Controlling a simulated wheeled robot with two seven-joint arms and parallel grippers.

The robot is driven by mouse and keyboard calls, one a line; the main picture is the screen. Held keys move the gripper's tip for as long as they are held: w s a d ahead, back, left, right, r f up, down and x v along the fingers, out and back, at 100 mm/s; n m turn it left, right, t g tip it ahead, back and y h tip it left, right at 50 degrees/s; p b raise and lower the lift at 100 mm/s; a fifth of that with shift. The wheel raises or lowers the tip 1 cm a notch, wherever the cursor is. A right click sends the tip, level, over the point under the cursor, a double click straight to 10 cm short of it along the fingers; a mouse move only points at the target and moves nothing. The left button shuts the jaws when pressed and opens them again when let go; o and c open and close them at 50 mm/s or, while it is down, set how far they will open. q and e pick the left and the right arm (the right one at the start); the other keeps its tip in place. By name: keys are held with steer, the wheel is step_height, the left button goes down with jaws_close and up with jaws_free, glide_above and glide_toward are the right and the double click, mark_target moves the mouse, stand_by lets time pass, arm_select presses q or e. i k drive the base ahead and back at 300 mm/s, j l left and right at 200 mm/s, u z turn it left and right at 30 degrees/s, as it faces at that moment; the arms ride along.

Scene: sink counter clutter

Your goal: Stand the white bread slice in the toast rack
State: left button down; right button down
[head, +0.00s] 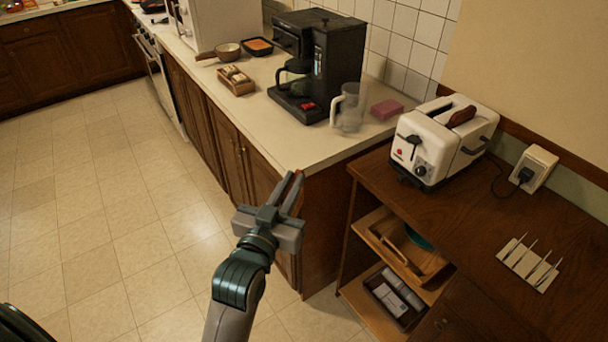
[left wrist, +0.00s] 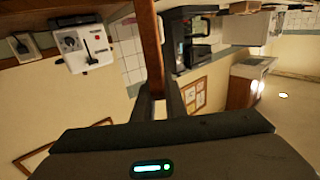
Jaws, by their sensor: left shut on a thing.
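My left gripper (head: 294,186) is over the floor in front of the counter corner, its fingers pointing up and away. It is shut on a thin slab with a brown edge, seen nearly edge-on, which I take to be the bread slice (left wrist: 151,40). Its faces are hidden, so I cannot see its white side. The toast rack (head: 528,265) is a pale base with several thin upright dividers, on the wooden cabinet top at the far right. The held slice is well away from it. My right gripper is not in view.
A white toaster (head: 437,145) with a dark brown slice sticking out stands on the cabinet top (head: 440,226), behind the rack. A coffee maker (head: 330,62), a clear jug (head: 348,108) and a pink block (head: 387,109) stand on the lighter counter (head: 290,135). Wood around the rack is clear.

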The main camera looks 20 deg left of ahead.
mark_target(531, 268)
steer(key=k+l+z, duration=0.1)
steer(key=k+l, duration=0.3)
steer(key=z, duration=1.55)
